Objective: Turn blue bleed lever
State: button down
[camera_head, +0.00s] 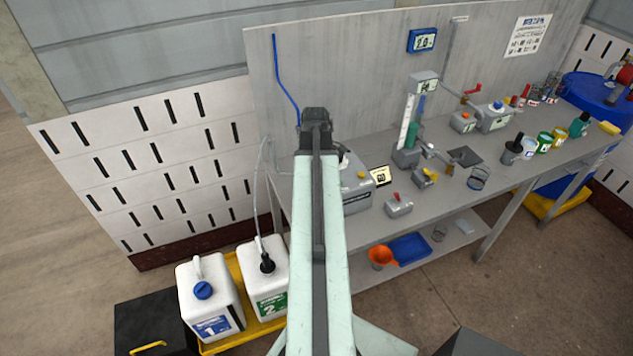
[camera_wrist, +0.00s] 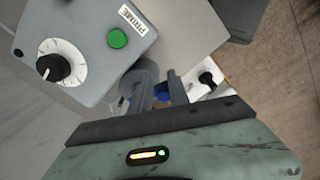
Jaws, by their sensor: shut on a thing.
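A small blue part, which looks like the bleed lever (camera_wrist: 162,91), shows between the two fingers of my gripper (camera_wrist: 160,92) in the wrist view. My gripper is shut on it; the fingers hide most of it, so its angle cannot be told. It sits beside a round grey fitting (camera_wrist: 139,74) at the edge of the grey pump box (camera_wrist: 95,60). In the head view the pump box (camera_head: 357,190) is partly hidden behind my arm, and the lever and fingertips are hidden.
The pump box has a green button (camera_wrist: 117,38), a PRIME label and a dial (camera_wrist: 53,67). White jugs (camera_head: 208,290) stand in a yellow tray below left.

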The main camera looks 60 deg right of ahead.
jog(key=shift+w+d, duration=0.15)
jog(key=shift+w, duration=0.1)
jog(key=c, duration=1.9)
grip_release()
jog(key=shift+w, duration=0.1)
jog(key=shift+w+a, duration=0.25)
jog(key=shift+w, duration=0.4)
grip_shut()
jog(key=shift+s, duration=0.15)
